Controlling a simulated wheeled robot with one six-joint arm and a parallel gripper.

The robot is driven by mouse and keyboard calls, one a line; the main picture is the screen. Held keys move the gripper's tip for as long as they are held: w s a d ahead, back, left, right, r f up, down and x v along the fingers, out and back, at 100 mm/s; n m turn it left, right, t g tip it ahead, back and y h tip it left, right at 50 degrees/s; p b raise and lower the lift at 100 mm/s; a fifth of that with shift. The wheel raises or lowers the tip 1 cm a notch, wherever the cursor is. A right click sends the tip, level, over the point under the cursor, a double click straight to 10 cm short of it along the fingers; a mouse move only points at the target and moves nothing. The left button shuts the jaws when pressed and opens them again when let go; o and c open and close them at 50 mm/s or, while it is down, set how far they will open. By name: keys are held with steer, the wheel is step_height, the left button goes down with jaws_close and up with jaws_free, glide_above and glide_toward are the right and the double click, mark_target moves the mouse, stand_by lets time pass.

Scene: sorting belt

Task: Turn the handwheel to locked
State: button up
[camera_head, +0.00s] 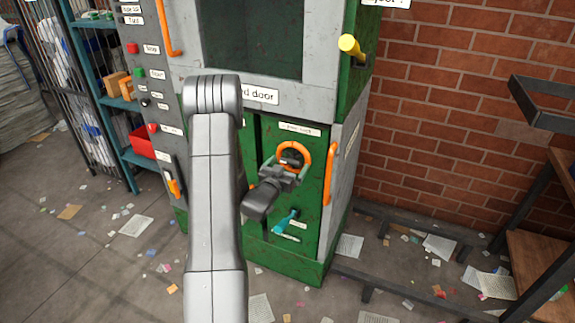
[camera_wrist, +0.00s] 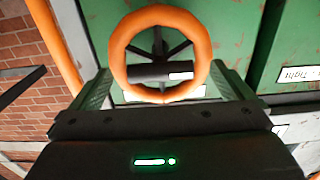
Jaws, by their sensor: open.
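The handwheel is an orange ring with dark spokes and a dark hub, on the green lower door of the machine. In the head view the handwheel (camera_head: 295,146) shows above my gripper (camera_head: 288,170). In the wrist view the handwheel (camera_wrist: 119,50) sits between the two fingers of my gripper (camera_wrist: 162,85), which are open and spread on either side of the ring. I cannot tell whether the fingers touch it. The hub carries a small white label. Its lettering is too small to read, and part of the lower ring is close to the gripper body.
An orange vertical handle (camera_head: 330,173) is right of the wheel. A teal lever (camera_head: 287,222) sits below it. A yellow knob (camera_head: 350,46) juts out at the upper right. A red bin (camera_head: 141,141) is on the left shelf. Paper scraps litter the floor.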

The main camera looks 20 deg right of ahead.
steer(key=shift+c, duration=0.2)
steer(key=c, duration=0.8)
steer(key=shift+f+b, duration=0.1)
steer(key=shift+b, duration=0.45)
steer(key=shift+m+b, duration=8.9)
steer(key=shift+b, duration=4.3)
steer(key=shift+m, duration=0.3)
